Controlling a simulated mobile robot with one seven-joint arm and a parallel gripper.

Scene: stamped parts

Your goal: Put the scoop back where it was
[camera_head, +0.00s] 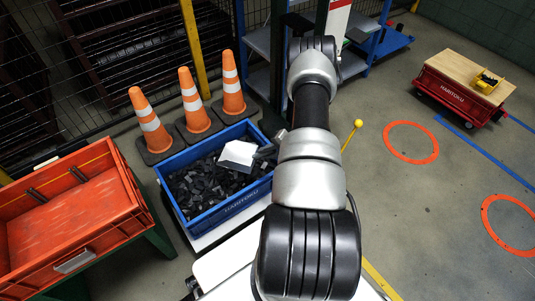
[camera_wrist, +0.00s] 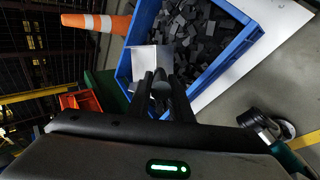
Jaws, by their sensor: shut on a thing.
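The scoop (camera_head: 238,154) has a pale, shiny pan and shows over the far right part of the blue crate (camera_head: 226,210), which holds many dark stamped parts. In the wrist view the scoop's pan (camera_wrist: 150,60) lies just beyond my gripper (camera_wrist: 161,82). The two dark fingers are shut on the scoop, around what looks like its dark handle. In the head view my gripper (camera_head: 267,152) is partly hidden by my arm. I cannot tell whether the pan touches the parts beneath it.
Three orange cones (camera_head: 195,105) stand behind the blue crate. An empty-looking red-orange crate (camera_head: 70,225) is at the left. A red cart (camera_head: 460,88) with a wooden top stands at the far right.

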